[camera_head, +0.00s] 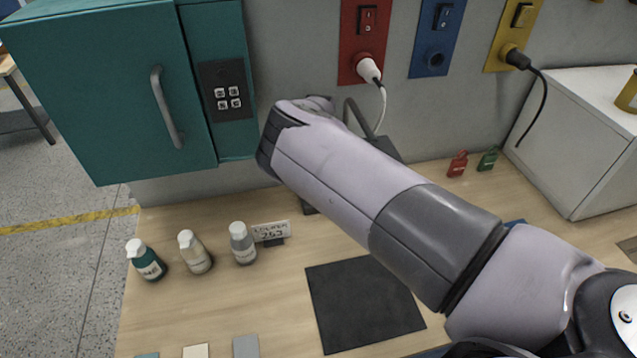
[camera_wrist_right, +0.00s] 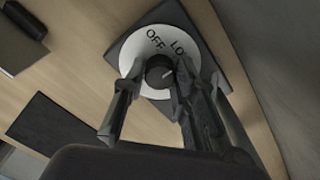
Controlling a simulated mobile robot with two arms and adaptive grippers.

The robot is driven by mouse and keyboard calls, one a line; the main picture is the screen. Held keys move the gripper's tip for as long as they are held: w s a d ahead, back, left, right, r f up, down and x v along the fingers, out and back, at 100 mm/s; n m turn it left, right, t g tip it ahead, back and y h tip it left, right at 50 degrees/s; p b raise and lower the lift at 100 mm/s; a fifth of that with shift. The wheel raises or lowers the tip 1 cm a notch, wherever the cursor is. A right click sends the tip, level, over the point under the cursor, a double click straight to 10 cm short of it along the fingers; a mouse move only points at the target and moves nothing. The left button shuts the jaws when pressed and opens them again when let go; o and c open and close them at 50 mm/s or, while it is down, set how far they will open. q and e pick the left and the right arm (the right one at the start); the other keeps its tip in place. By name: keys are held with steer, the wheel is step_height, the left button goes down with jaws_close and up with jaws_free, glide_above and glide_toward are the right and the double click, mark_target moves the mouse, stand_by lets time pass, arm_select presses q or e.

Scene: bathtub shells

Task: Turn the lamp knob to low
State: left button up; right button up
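In the right wrist view, a round white dial (camera_wrist_right: 136,62) lies on a dark square base (camera_wrist_right: 205,30). It carries the word OFF and, to its right, a label starting "LO" that the right finger partly covers. The dark knob (camera_wrist_right: 158,70) is at the dial's middle, with a short light mark toward its right side. My right gripper (camera_wrist_right: 160,76) has one finger on each side of the knob, with small gaps; whether either finger touches it is unclear. In the head view my right arm hides the knob and gripper; part of a dark grey lamp (camera_head: 384,149) shows behind. My left gripper is out of view.
A teal cabinet (camera_head: 90,85) hangs at the left. Several bottles (camera_head: 242,243) stand beside a small sign (camera_head: 271,231). A black mat (camera_head: 362,302) lies in front. A white plug (camera_head: 368,70) with its cord hangs from the red wall panel. A white box (camera_head: 580,135) stands right.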

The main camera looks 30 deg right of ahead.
steer(key=o, duration=0.5)
step_height(320, 180, up, 12)
steer(key=shift+r, duration=0.1)
stand_by(0.5)
